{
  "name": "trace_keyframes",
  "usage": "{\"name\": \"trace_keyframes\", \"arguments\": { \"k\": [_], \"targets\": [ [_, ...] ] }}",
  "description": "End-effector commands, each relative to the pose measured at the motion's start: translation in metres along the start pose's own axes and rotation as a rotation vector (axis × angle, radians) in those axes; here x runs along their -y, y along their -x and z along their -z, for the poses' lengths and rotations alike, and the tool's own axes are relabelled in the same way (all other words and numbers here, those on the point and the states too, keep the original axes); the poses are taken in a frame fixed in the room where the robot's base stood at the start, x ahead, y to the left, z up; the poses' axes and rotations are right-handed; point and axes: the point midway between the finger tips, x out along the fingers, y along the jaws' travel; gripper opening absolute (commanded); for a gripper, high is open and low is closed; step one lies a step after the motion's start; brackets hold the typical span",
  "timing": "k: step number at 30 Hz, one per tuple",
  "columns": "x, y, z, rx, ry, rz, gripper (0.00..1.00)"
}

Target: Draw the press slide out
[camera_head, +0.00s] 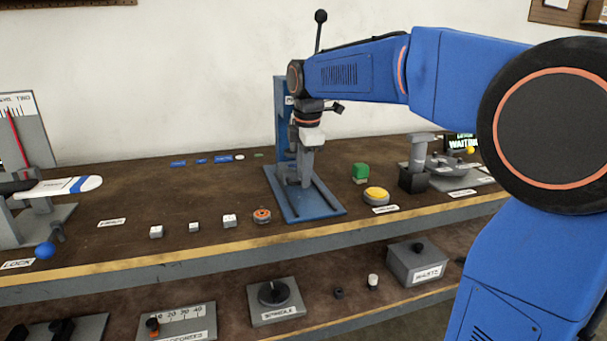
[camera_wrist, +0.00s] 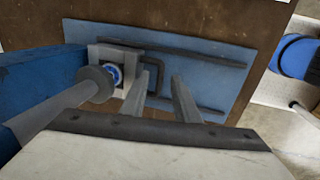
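The press has a blue column (camera_head: 283,135) and a blue base plate (camera_head: 325,208) with two dark rails. My gripper (camera_head: 305,180) points down over the plate, in front of the column. In the wrist view, the press slide (camera_wrist: 104,55) is a light grey block at the left end between the rails, bearing a blue-ringed round part (camera_wrist: 113,73). Its dark loop handle (camera_wrist: 157,58) faces right. My gripper (camera_wrist: 165,72) is open there, its fingertips apart on either side of the handle's outer bar. I cannot tell whether they touch it. The slide is mostly hidden in the head view.
The press's grey ram (camera_wrist: 92,85) hangs close left of my fingers. On the bench, an orange-topped round part (camera_head: 262,215), a yellow button (camera_head: 376,194) and a green block (camera_head: 360,172) stand near the plate. Several small white blocks lie left. The plate's front is clear.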

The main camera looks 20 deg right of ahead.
Motion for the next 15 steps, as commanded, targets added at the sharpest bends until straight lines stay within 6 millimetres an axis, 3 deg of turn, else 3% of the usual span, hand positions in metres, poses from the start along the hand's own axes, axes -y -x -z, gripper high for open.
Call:
{"name": "trace_keyframes", "arguments": {
  "k": [10, 13, 15],
  "targets": [
    [0.0000, -0.0036, 0.0000, 0.000, 0.000, 0.000, 0.28],
    [0.0000, -0.0036, 0.0000, 0.000, 0.000, 0.000, 0.04],
    [0.0000, -0.0035, 0.0000, 0.000, 0.000, 0.000, 0.00]
  ]
}}
